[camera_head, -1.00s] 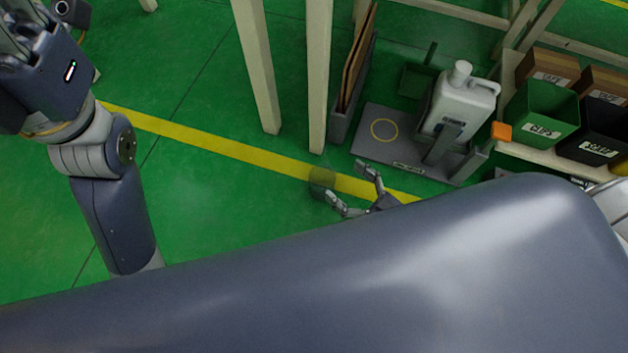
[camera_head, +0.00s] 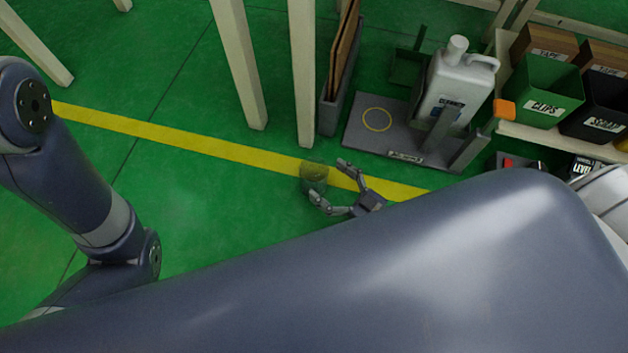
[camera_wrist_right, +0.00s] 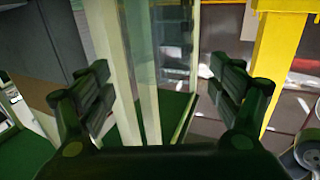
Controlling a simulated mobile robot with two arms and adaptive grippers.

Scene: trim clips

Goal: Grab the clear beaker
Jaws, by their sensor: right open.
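The clear beaker (camera_head: 313,174) is a small see-through cylinder in the head view, seen against the green floor and yellow line. My right gripper (camera_head: 329,180) is open, with its fingers on the right and near side of the beaker. One fingertip overlaps the beaker's lower edge in this view; I cannot tell whether they touch. In the right wrist view, the fingers (camera_wrist_right: 168,90) are spread apart, with a faint transparent shape (camera_wrist_right: 140,45) between them that looks like the beaker. My left arm shows at the left, but its gripper is out of view.
A grey stand (camera_head: 365,135) with a yellow ring holds a white jug (camera_head: 455,85). Pale posts (camera_head: 303,75) and a rack of flat boards (camera_head: 342,70) stand behind the beaker. A green clips bin (camera_head: 540,95) is at right. My large grey body part covers the foreground.

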